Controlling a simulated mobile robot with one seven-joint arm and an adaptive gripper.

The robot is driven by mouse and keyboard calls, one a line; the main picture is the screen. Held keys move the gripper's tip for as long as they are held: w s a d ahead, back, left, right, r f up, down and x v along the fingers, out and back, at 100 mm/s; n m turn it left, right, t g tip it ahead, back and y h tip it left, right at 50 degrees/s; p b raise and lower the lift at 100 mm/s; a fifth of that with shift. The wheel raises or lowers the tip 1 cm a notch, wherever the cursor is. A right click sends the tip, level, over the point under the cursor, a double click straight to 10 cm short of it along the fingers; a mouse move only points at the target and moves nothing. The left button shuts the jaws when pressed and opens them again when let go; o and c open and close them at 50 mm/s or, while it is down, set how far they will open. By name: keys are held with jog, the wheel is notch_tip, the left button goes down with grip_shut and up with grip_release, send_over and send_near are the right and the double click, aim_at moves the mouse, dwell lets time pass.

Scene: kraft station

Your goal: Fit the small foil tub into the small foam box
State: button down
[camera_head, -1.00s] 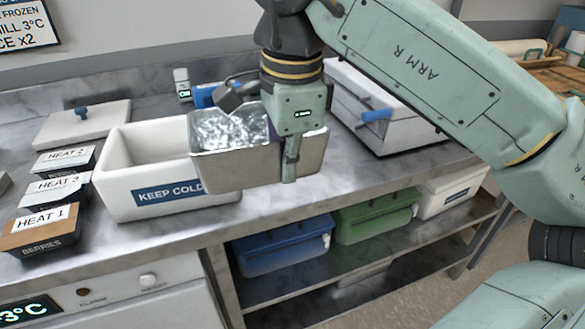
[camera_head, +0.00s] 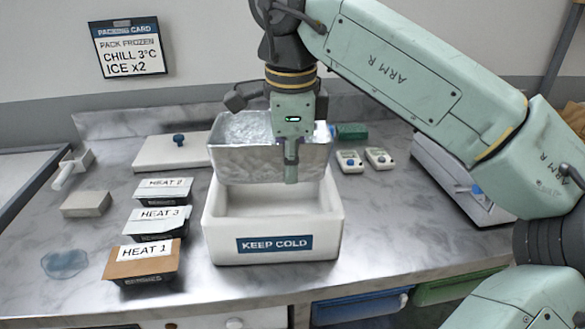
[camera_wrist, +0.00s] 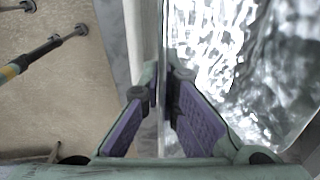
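The foil tub (camera_head: 235,165) is a silver open container with a crinkled lining. It hangs above the back part of the white foam box (camera_head: 222,240), which is marked KEEP COLD and stands open on the counter. My gripper (camera_head: 291,178) is shut on the tub's near wall. In the wrist view, the fingers (camera_wrist: 164,108) pinch the wall edge-on, with the shiny lining (camera_wrist: 225,50) to the right. The tub looks roughly level. The front of the box's inside shows empty; the tub hides its back part.
The box lid (camera_head: 165,152) with a blue knob lies behind left. Trays labelled HEAT 2 (camera_head: 165,190), HEAT 3 (camera_head: 158,222) and HEAT 1 (camera_head: 143,262) stand left of the box. Two small white devices (camera_head: 350,161) and a larger white box (camera_head: 450,175) are to the right.

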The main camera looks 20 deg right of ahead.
notch_tip(320, 180, down, 6)
jog(key=b, duration=0.4)
jog(key=shift+f+b, duration=0.15)
jog(key=shift+b, duration=0.25)
jog(key=shift+f, duration=0.1)
dwell(0.6)
jog(key=shift+r+p, duration=0.35)
jog(key=shift+r, duration=0.05)
dwell(0.4)
jog(key=c, duration=1.7)
grip_release()
jog(key=shift+o, duration=0.2)
jog(key=o, duration=0.4)
